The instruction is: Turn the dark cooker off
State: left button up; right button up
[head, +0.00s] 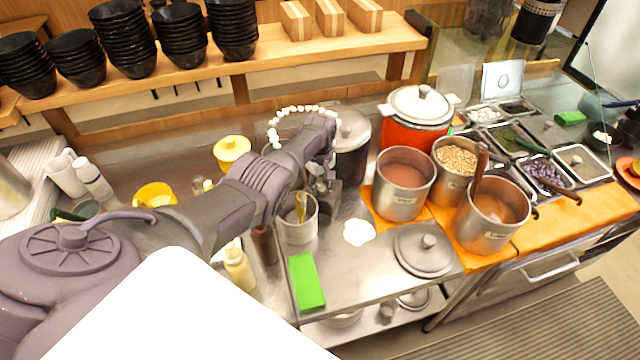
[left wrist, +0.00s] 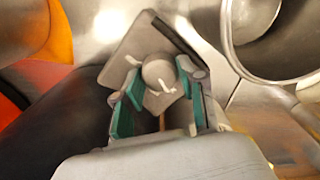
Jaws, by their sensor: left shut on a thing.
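The dark cooker (head: 352,160) stands at the back of the steel counter, with a steel lid (head: 350,125) on top. My left arm reaches across from the left and partly hides it. My left gripper (head: 334,203) is low in front of the cooker. In the left wrist view, the teal-padded fingers (left wrist: 160,82) are shut on a small round grey knob (left wrist: 157,72) with a white pointer, on a square grey plate. The plate's link to the cooker is hidden in the head view. My right gripper is not in view.
A red cooker (head: 400,138) stands right of the dark one. Steel pots of brown sauce (head: 404,190) and beans (head: 455,165) stand on orange cloths. A loose lid (head: 424,249), green block (head: 306,282) and steel container (head: 297,225) are near the arm.

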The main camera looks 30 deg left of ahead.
aim_at(320, 186)
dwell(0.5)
pick_arm(q)
jog(key=o, duration=1.2)
jog(key=shift+c, duration=0.2)
notch_tip(320, 186, up, 12)
